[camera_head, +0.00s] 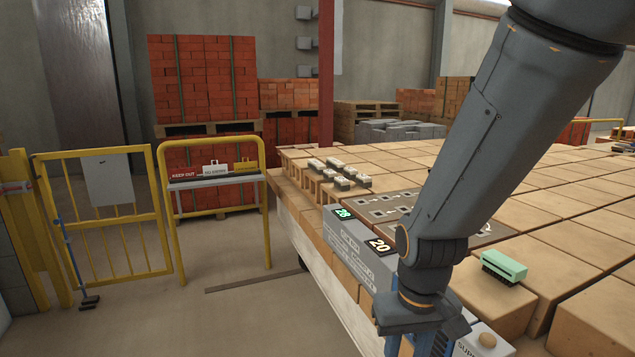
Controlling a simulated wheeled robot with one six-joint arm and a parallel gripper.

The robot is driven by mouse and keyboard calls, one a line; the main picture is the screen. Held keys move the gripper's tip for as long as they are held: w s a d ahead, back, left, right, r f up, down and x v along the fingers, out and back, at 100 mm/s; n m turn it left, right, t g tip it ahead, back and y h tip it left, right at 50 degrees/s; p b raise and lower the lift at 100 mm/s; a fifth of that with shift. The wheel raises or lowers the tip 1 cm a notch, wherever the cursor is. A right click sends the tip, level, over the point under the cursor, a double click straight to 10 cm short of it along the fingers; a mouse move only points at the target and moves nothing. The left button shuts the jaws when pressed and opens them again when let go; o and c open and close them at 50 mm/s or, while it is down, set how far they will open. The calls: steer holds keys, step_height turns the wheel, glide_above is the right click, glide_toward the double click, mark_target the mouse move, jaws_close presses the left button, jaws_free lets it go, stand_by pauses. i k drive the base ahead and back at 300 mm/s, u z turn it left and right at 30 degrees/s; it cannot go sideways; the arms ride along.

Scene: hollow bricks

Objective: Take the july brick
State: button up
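Many tan bricks (575,192) are packed in rows on a wide bed at the right. No marking that reads july can be made out on any of them. My arm comes down from the top right and hides part of the rows. My gripper (418,342) is at the bottom edge, over the near side of the bed. Its fingertips are cut off by the frame, so its opening and any load are hidden.
A grey panel (352,248) with lit numbers 28 and 20 lines the bed's edge. A slotted metal plate (385,206), small grey blocks (340,173) and a green brush (503,264) lie on the bricks. Yellow barriers (213,145) stand left; the floor between is mostly clear.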

mark_target(349, 173)
steer(key=u, duration=1.8)
steer(key=i, duration=2.15)
steer(key=z, duration=2.75)
